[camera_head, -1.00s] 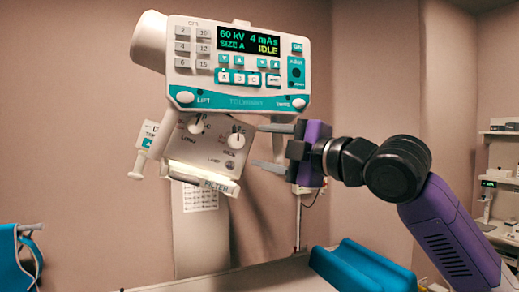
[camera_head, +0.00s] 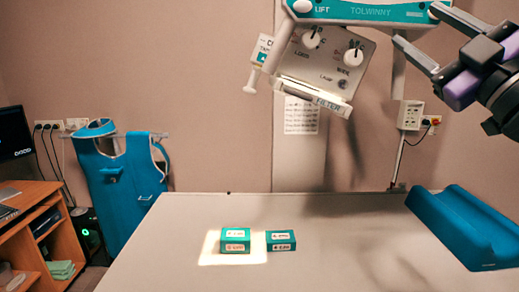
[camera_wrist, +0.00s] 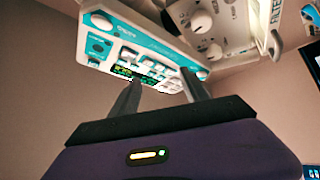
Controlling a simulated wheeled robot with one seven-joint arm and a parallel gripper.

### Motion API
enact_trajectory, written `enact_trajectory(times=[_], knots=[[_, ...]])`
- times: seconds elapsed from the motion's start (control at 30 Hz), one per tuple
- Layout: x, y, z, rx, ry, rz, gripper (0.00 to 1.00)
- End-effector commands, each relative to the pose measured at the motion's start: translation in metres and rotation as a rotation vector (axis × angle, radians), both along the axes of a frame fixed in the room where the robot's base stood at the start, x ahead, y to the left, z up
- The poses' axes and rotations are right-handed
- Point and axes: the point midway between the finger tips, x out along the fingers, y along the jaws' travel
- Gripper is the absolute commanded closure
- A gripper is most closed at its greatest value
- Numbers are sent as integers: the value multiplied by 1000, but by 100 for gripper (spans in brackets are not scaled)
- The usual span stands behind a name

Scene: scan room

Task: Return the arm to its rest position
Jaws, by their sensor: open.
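My gripper (camera_head: 426,42) is at the upper right of the head view, beside the right end of the X-ray head's panel. Its two grey fingers are apart with nothing between them. Whether a finger touches the panel cannot be told.
Below stands a pale table (camera_head: 330,235) with two small teal boxes, one (camera_head: 236,240) in the lit patch and one (camera_head: 281,240) beside it. A blue cradle (camera_head: 465,228) lies at the table's right. A blue apron (camera_head: 120,180) hangs at left by a wooden desk (camera_head: 50,225).

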Motion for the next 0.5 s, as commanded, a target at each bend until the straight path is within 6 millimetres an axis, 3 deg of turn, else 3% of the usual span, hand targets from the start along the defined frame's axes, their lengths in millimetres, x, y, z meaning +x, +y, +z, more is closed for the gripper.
enact_trajectory(times=[0.27,0.5], knots=[[-24,-26,-60,348,-59,68,45],[-48,-39,-133,596,-68,83,45]])
